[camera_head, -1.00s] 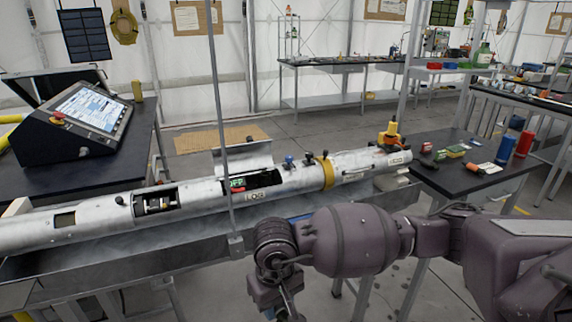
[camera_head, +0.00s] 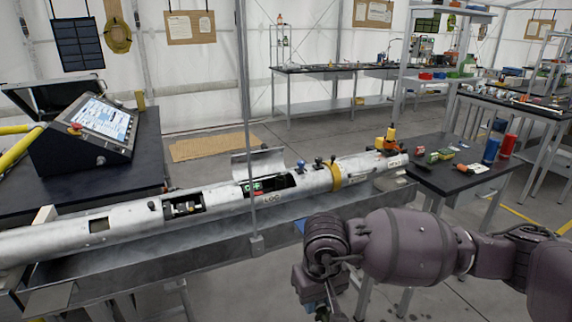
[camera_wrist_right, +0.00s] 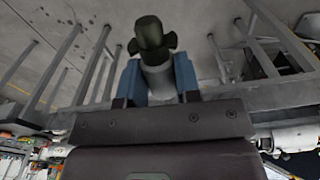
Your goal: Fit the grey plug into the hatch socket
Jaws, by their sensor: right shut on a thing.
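My right gripper (camera_head: 320,300) hangs low in front of the trough, near the bottom edge of the head view. In the right wrist view its blue fingers (camera_wrist_right: 160,82) are shut on the grey plug (camera_wrist_right: 157,76), which has a dark green, winged head. The plug is clear of other things there. The long silver tube (camera_head: 120,218) has an open hatch (camera_head: 280,183) with a raised lid (camera_head: 258,162); a green display shows inside. The gripper is apart from the hatch, nearer the camera and to its right. I cannot make out the socket itself. My left gripper is out of view.
A grey trough (camera_head: 130,262) runs under the tube, and a thin upright post (camera_head: 246,90) stands before the hatch. A console (camera_head: 90,130) sits on the left table. The right table (camera_head: 435,178) holds red and blue cylinders and small parts.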

